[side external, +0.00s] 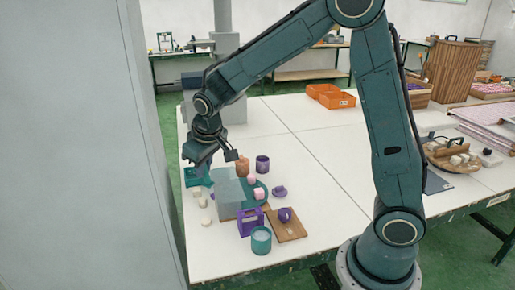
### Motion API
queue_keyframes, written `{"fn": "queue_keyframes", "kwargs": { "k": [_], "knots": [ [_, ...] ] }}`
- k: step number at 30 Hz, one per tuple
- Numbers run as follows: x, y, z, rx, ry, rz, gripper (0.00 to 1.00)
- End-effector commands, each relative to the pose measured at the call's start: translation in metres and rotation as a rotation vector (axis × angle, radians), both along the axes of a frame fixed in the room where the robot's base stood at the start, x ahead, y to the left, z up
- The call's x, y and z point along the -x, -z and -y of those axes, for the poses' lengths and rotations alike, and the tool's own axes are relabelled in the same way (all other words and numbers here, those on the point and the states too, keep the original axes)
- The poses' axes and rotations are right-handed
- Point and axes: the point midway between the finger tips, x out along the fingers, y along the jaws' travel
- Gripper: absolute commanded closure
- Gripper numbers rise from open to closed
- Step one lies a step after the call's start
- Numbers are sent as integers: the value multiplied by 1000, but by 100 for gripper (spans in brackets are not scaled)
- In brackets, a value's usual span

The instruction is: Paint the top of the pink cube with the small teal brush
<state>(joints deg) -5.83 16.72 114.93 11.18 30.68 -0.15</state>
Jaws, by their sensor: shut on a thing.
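A pink cube (258,194) sits on a round teal plate (265,203) in the side external view, right of a grey box. A second pink block (251,179) shows just behind it. My gripper (198,170) is at the left of the table, above a teal tray (191,181), left of and apart from the pink cube. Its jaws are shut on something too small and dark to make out. I cannot pick out the small teal brush in this view.
The grey box (228,197) stands between my gripper and the plate. Nearby are an orange-brown cylinder (242,168), purple cup (262,165), purple holder (247,223), teal cup (261,240) and wooden board (290,231). The table's middle is clear.

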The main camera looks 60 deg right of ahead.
Motion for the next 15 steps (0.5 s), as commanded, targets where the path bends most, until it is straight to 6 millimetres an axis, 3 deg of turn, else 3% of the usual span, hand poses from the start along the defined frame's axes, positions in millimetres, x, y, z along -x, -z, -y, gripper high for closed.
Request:
{"fn": "queue_keyframes", "kwargs": {
  "k": [1,11,15],
  "knots": [
    [0,-11,0,0,-1,5,100],
    [1,-7,44,-29,5,-4,100],
    [3,-6,71,-47,7,-2,100]
  ]
}}
